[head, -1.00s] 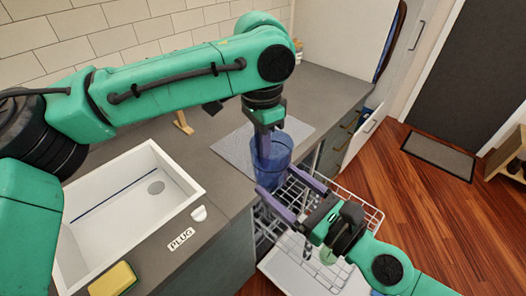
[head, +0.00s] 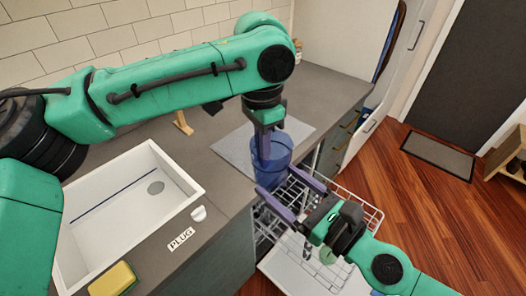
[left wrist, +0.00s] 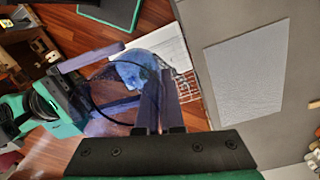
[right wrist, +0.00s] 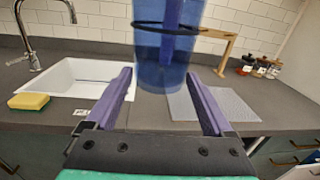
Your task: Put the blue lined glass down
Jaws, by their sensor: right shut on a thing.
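The blue lined glass (head: 276,172) is see-through blue with a dark line near its rim. It is upright in the air near the counter edge, above the open dishwasher rack. My left gripper (head: 264,150) points down into it from above; in the left wrist view its fingers (left wrist: 160,100) are close together at the glass wall, one seeming inside. My right gripper (head: 297,198) comes from the lower right with its fingers on either side of the glass. In the right wrist view the glass (right wrist: 162,72) stands between and beyond these fingers (right wrist: 162,85).
A grey mat (head: 232,150) lies bare on the dark counter (head: 150,255). The white sink (head: 120,215), a yellow sponge (head: 113,280) and a wooden stand (head: 183,123) are also there. The wire rack (head: 372,214) of the dishwasher is pulled out beside the counter.

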